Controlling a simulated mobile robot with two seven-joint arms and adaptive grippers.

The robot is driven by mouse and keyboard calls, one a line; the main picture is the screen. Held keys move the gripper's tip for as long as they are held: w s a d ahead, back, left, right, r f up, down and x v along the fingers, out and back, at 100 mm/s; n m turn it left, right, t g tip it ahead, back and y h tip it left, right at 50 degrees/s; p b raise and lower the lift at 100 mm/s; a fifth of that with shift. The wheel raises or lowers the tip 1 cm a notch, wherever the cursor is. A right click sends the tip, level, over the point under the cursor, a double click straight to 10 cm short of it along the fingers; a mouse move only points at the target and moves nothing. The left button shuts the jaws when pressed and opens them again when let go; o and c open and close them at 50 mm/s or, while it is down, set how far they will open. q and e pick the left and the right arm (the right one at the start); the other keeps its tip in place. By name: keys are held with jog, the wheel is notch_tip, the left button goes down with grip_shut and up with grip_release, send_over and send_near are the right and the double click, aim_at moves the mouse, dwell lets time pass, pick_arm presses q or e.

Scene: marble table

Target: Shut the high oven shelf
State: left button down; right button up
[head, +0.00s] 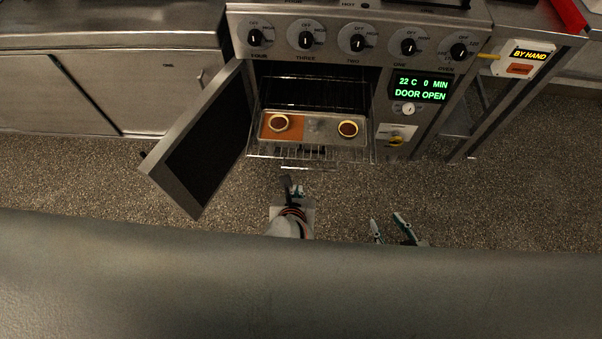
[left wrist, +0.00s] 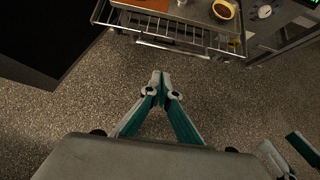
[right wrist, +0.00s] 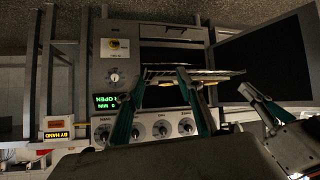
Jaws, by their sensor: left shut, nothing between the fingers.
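The oven (head: 300,62) has its door (head: 200,140) swung wide open to the left. A wire shelf (head: 262,153) sticks out of the oven's mouth and carries a metal tray (head: 330,116). The shelf's front also shows in the left wrist view (left wrist: 190,45). More wire bars show deeper inside; I cannot tell if they belong to a second shelf. My left gripper (head: 292,184) is shut and empty, in front of and apart from the shelf's front edge. My right gripper (head: 389,222) is open and empty, farther back to the right; its spread fingers show in the right wrist view (right wrist: 160,76).
Two tarts (head: 279,123) (head: 348,129) and an orange-brown sheet are on the tray. The oven display (head: 420,88) reads DOOR OPEN. A "BY HAND" sign (head: 525,58) is at the right. Steel cabinets (head: 110,85) stand at the left. The speckled floor before the oven is clear.

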pick_arm(q)
jog(key=w+r+b+x, duration=0.1)
jog(key=x, duration=0.9)
jog(key=shift+w, duration=0.3)
jog(key=shift+r, duration=0.1)
